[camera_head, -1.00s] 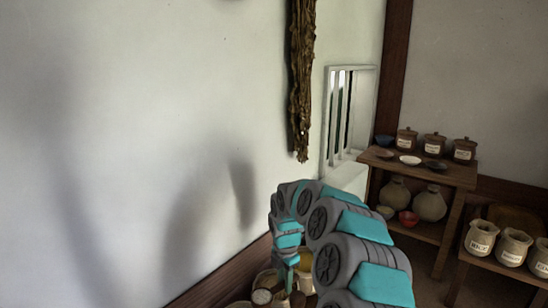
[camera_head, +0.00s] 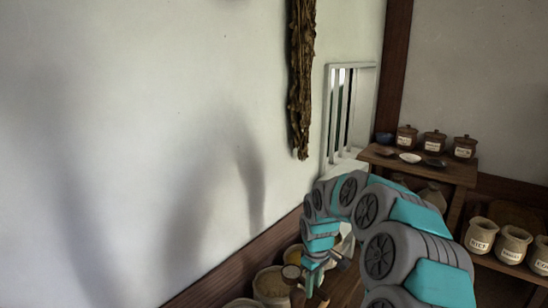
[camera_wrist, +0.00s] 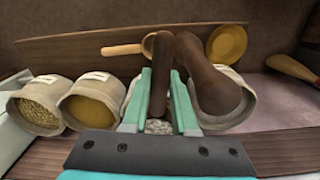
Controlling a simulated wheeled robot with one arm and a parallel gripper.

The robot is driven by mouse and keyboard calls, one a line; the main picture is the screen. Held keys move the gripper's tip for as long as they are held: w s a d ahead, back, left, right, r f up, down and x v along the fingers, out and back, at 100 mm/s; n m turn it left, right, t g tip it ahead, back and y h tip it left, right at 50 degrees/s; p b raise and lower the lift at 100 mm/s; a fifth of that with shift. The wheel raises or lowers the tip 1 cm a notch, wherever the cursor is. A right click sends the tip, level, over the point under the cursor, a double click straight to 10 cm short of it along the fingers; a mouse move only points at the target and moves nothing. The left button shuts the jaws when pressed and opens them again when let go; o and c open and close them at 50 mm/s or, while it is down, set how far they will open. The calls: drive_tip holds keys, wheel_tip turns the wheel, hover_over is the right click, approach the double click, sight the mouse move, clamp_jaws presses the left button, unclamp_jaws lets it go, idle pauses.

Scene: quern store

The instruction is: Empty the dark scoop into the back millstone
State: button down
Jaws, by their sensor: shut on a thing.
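My gripper (camera_wrist: 162,112) is shut on a dark brown handle (camera_wrist: 160,75), which stands up between its teal fingers in the wrist view. I take it for the dark scoop's handle; its bowl is not clearly seen. A second dark brown, rounded shape (camera_wrist: 205,85) stands just right of the fingers; I cannot tell whether it is joined to the handle. Pale grain (camera_wrist: 159,126) shows behind and between the fingertips. In the head view my gripper (camera_head: 318,278) is low by the wall, near the sacks. No millstone can be made out.
A sack of grain (camera_wrist: 36,112) and a sack of yellow meal (camera_wrist: 88,110) stand to the left. A light wooden scoop (camera_wrist: 120,49) and a yellow bowl (camera_wrist: 226,43) are behind. A shelf (camera_head: 455,172) with lidded jars stands right.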

drive_tip(key=m, duration=0.1)
drive_tip(key=s+d+m, duration=0.1)
drive_tip(key=m, duration=0.1)
drive_tip(key=d+m, duration=0.1)
drive_tip(key=m, duration=0.1)
drive_tip(key=shift+s+d+r, duration=0.1)
drive_tip(key=shift+s+d, duration=0.15)
drive_tip(key=shift+s, duration=0.05)
drive_tip(key=m, duration=0.1)
drive_tip(key=s+d+m, duration=0.1)
drive_tip(key=m, duration=0.1)
drive_tip(key=shift+d+m, duration=0.3)
